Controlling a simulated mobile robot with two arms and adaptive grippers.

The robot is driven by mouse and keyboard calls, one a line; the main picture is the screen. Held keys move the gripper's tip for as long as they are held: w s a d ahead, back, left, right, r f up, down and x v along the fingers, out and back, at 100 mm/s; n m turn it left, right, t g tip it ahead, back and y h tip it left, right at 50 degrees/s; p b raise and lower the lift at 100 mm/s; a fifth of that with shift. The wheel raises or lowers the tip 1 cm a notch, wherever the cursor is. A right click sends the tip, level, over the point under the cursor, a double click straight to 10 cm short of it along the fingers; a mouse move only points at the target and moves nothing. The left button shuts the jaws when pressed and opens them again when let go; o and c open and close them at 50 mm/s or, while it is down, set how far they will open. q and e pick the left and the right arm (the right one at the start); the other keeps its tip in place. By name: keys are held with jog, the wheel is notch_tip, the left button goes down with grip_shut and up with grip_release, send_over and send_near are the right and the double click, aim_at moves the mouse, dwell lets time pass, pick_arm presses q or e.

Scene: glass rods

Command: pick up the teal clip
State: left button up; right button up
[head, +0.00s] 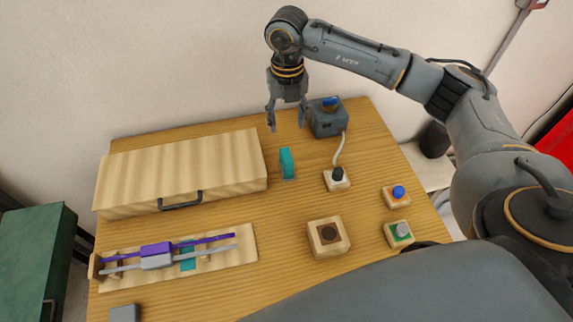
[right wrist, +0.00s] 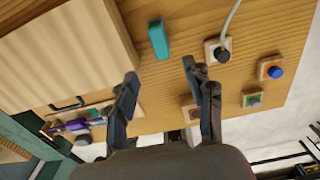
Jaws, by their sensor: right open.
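The teal clip (head: 287,163) stands on the wooden table, just right of the drawer box. It also shows in the right wrist view (right wrist: 158,39), beyond the fingertips. My right gripper (head: 286,119) is open and empty, pointing down above the back of the table. In the head view it appears just above the clip, apart from it. In the right wrist view the two fingers (right wrist: 160,72) are spread wide with nothing between them. My left gripper is not in view.
A wooden drawer box (head: 185,170) is left of the clip. A grey device (head: 327,118) with a blue knob stands close right, cabled to a black-topped block (head: 337,179). Button blocks sit front right. A board (head: 220,257) holds purple and grey rods. Bare table lies before the clip.

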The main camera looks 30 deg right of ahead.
aim_at(286, 155)
notch_tip(286, 155, down, 9)
jog(key=shift+p, duration=1.25)
jog(key=shift+s+a+f+p, duration=0.1)
jog(key=shift+f+p, duration=0.15)
jog(key=shift+p, duration=0.05)
notch_tip(286, 155, down, 4)
jog(key=shift+r+p, duration=0.25)
jog(key=shift+p, duration=0.7)
jog(key=shift+f, duration=0.65)
grip_shut()
